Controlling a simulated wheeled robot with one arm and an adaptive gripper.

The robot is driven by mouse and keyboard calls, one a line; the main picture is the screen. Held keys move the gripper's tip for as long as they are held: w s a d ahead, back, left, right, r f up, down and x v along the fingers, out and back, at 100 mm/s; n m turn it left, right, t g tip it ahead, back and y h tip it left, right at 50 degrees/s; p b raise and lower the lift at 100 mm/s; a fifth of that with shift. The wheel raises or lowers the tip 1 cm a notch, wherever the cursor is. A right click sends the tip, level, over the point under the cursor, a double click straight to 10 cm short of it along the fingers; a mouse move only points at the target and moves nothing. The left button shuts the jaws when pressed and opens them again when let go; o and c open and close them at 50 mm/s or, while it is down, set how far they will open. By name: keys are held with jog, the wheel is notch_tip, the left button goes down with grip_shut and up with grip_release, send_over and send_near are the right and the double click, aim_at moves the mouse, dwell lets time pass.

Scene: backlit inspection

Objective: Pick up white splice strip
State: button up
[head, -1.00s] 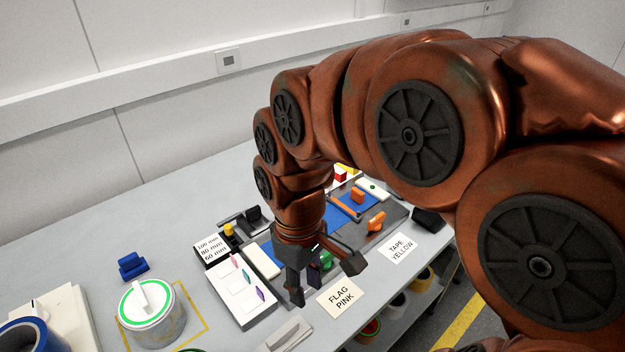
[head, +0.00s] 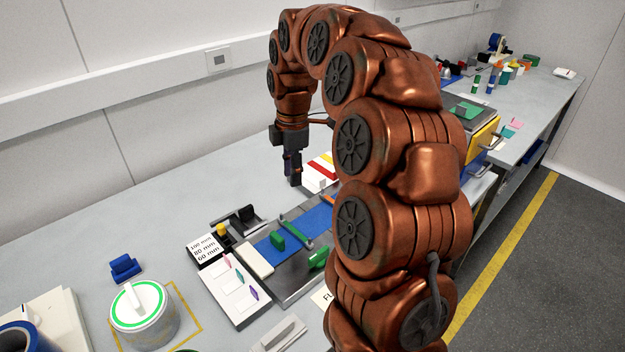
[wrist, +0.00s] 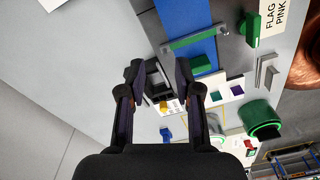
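A white holder (head: 313,181) with red and yellow strips lies beyond the blue band, right of my gripper in the head view. A white strip seems to lie beside the coloured ones, but I cannot tell it apart from the holder. A white edge (wrist: 54,3) shows at the top left of the wrist view. My gripper (head: 294,182) hangs above the bench, pointing down, left of the holder. In the wrist view its two fingers (wrist: 160,72) are apart with nothing gripped between them.
The blue band (head: 315,218) runs along a grey fixture, with green clamps (head: 277,241) on it. A cream block (head: 254,260) and a white sample tray (head: 228,298) stand at its near end.

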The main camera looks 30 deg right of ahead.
aim_at(323, 179)
jog(key=w+d+f+n, duration=0.2)
jog(key=w+d, duration=0.1)
jog(key=d, duration=0.3)
jog(key=w+d+f+n, duration=0.2)
jog(key=w+d, duration=0.1)
jog(key=d, duration=0.3)
jog(key=shift+h, duration=0.3)
jog(key=shift+s+d+f+p, duration=0.15)
jog(key=shift+f+p, duration=0.25)
jog(key=shift+f, duration=0.85)
jog(key=shift+s+f+p, duration=0.15)
jog(key=shift+f+p, duration=0.2)
jog(key=shift+f, duration=0.95)
jog(key=shift+s+d+f+p, duration=0.15)
jog(key=shift+f+p, duration=0.25)
jog(key=shift+f, duration=0.85)
jog(key=shift+a, duration=0.1)
grip_shut()
